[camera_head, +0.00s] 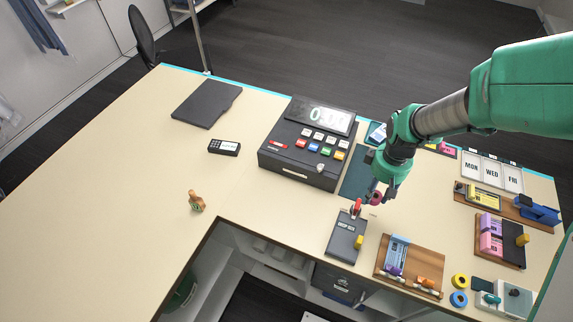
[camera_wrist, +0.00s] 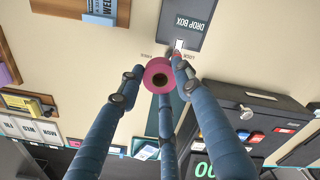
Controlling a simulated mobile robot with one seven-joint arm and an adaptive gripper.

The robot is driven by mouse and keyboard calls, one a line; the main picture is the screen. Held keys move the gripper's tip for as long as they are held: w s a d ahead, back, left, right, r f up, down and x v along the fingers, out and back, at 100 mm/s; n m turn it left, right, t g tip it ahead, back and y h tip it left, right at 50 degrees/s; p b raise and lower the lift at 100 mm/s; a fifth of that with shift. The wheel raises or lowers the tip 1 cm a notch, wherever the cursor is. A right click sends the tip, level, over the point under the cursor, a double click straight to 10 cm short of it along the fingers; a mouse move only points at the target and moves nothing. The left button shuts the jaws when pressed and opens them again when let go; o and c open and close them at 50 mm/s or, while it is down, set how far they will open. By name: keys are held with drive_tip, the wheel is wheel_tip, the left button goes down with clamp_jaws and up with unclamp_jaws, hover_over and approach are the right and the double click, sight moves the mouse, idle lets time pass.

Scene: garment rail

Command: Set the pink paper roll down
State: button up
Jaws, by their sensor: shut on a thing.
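The pink paper roll (camera_wrist: 160,76) sits between the three blue fingers of my gripper (camera_wrist: 158,84) in the wrist view, its dark core facing the camera. My gripper is shut on it. In the head view the roll (camera_head: 376,198) shows small below my gripper (camera_head: 377,187), over the counter (camera_head: 120,170) between the cash register and the drop box. I cannot tell whether the roll touches the counter. One finger partly covers the roll's lower edge in the wrist view.
The grey drop box (camera_head: 345,240), with a red part at its end, is close by. The black cash register (camera_head: 305,150) stands to the left. A dark green mat (camera_head: 354,178) lies beside it. Wooden holders (camera_head: 410,262) with cards are to the right. The counter's left is mostly bare.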

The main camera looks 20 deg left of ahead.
drive_tip(key=s+a+f+n+p, duration=0.1)
drive_tip(key=s+a+n+p, duration=0.15)
drive_tip(key=a, duration=1.15)
drive_tip(key=s+a+n+p, duration=0.1)
drive_tip(key=a+n, duration=0.2)
drive_tip(key=a, duration=1.1)
drive_tip(key=s+a+f+n+p, duration=0.1)
drive_tip(key=s+a+n, duration=0.1)
drive_tip(key=s+a, duration=0.65)
drive_tip(key=s+a+f+n+p, duration=0.2)
drive_tip(key=s+a, duration=0.3)
drive_tip(key=a, duration=0.6)
drive_tip(key=shift+w+d+f, duration=0.1)
drive_tip(key=shift+w+f, duration=0.15)
drive_tip(key=shift+f, duration=0.95)
drive_tip(key=shift+w+d+f, duration=0.1)
drive_tip(key=shift+w+f, duration=0.1)
drive_tip(key=shift+f, duration=0.95)
drive_tip(key=shift+a, duration=0.15)
drive_tip(key=w+a, duration=0.2)
drive_tip(key=a, duration=0.2)
drive_tip(key=w+a+f+p, duration=0.1)
drive_tip(key=w+a, duration=0.2)
drive_tip(key=a, duration=0.2)
drive_tip(key=w+a+p, duration=0.1)
drive_tip(key=w+a, duration=0.2)
drive_tip(key=a, duration=0.1)
drive_tip(key=shift+w+a+f, duration=0.1)
drive_tip(key=shift+a+f, duration=0.1)
drive_tip(key=shift+a, duration=0.05)
